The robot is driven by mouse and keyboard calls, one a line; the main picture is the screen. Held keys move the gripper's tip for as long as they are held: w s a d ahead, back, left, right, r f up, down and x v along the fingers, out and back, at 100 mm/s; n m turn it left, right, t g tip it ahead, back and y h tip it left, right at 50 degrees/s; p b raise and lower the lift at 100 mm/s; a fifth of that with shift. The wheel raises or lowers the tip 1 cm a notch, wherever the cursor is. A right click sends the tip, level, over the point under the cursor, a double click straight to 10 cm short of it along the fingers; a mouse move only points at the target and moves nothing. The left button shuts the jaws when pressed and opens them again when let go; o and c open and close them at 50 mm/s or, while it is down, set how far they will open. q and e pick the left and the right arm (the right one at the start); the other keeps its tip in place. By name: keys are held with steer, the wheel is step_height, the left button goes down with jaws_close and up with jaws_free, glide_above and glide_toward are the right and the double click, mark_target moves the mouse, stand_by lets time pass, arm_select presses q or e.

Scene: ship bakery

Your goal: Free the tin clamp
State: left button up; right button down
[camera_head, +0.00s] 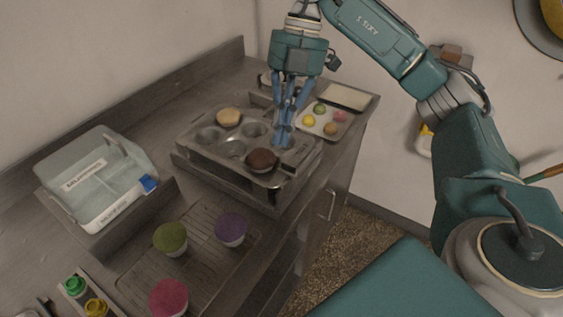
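A metal muffin tin (203,118) sits in a raised dark frame (222,181) on the counter. It holds a tan muffin (229,117) and a dark brown muffin (262,160); other cups look empty. A dark labelled piece (297,156) at the tin's right end may be the clamp; its details are too small to tell. My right gripper (283,142) points down over that end, its blue fingers close together beside this piece. I cannot tell whether the fingers touch or grip anything. My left gripper is not in view.
A clear lidded box (95,180) with labels stands at the left. Cups with green (170,238), purple (232,228) and red (168,297) tops stand on a slatted board in front. A tray of small coloured cakes (325,121) lies behind the tin, near a pale tray (346,96).

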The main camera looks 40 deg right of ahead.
mark_target(288, 169)
steer(key=x, duration=1)
steer(key=d, duration=0.1)
steer(key=w+d+p, duration=0.1)
steer(key=d, duration=0.1)
steer(key=shift+w+d, duration=0.25)
steer(key=shift+d, duration=0.1)
steer(key=shift+w+m+t+p, duration=0.25)
steer(key=shift+m+p, duration=0.4)
steer(key=shift+m, duration=0.45)
